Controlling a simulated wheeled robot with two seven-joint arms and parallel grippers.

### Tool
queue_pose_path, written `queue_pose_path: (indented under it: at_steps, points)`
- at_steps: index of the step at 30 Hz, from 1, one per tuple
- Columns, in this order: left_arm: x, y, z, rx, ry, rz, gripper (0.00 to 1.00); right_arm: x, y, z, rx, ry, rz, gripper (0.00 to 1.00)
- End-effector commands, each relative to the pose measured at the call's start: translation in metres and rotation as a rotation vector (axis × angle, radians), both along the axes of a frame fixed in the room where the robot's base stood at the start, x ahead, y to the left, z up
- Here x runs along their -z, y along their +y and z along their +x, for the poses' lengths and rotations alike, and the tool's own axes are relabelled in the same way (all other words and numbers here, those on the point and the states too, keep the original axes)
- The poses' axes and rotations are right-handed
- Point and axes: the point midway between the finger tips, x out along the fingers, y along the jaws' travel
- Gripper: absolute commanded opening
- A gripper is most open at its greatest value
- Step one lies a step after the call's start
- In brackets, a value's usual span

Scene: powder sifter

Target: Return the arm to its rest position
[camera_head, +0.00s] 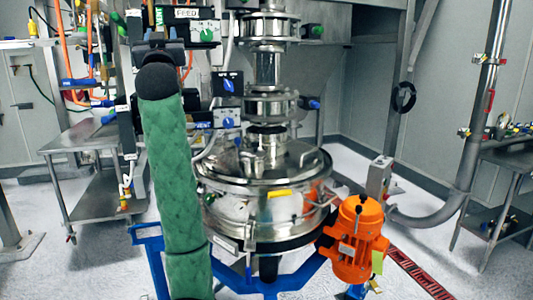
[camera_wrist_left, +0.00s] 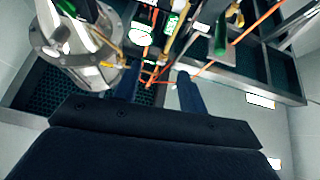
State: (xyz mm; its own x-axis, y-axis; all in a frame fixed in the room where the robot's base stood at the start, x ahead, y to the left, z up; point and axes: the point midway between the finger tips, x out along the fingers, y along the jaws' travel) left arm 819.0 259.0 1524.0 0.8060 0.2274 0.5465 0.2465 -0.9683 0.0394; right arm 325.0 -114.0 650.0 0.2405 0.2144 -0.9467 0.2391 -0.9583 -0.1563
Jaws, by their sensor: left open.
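My left arm, in a green quilted sleeve (camera_head: 175,180), reaches up from the bottom of the head view in front of the sifter. Its black wrist (camera_head: 160,58) is raised near the feed controls, and the gripper end beyond it is only partly visible. In the left wrist view, my left gripper (camera_wrist_left: 158,88) is open, its two dark fingers apart. I see nothing held between them; orange hoses and a metal rack show beyond. The steel sifter (camera_head: 235,215) stands to the right of the sleeve, with an orange motor (camera_head: 357,240) at its side. My right gripper is in neither view.
A steel table (camera_head: 85,137) with hoses and valves stands at left. Blue-knobbed valve boxes (camera_head: 228,84) are close beside my arm. A blue frame (camera_head: 300,275) surrounds the sifter base. Another steel table (camera_head: 510,160) is at far right.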

Motion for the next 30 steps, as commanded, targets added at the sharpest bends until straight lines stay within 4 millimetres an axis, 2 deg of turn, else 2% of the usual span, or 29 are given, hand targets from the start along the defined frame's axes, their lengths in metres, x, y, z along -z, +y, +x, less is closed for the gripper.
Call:
queue_pose_path:
  at_steps: [7, 14, 17, 23, 26, 30]
  points:
    - [0.014, -0.009, -0.007, 0.071, 0.112, -0.049, 0.42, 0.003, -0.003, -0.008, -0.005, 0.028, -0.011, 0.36]
    - [0.027, -0.027, -0.027, 0.155, 0.22, -0.073, 0.42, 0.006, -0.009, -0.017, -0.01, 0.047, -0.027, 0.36]
    - [0.049, -0.038, -0.034, 0.191, 0.288, -0.073, 0.42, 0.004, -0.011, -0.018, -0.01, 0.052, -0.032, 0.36]
    - [0.11, -0.054, -0.039, 0.243, 0.43, -0.067, 0.42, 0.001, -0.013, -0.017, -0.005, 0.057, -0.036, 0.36]
    - [0.144, -0.061, -0.043, 0.263, 0.501, -0.062, 0.42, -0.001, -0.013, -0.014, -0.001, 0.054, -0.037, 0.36]
    - [0.204, -0.072, -0.049, 0.291, 0.616, -0.056, 0.42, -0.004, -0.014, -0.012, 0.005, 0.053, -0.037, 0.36]
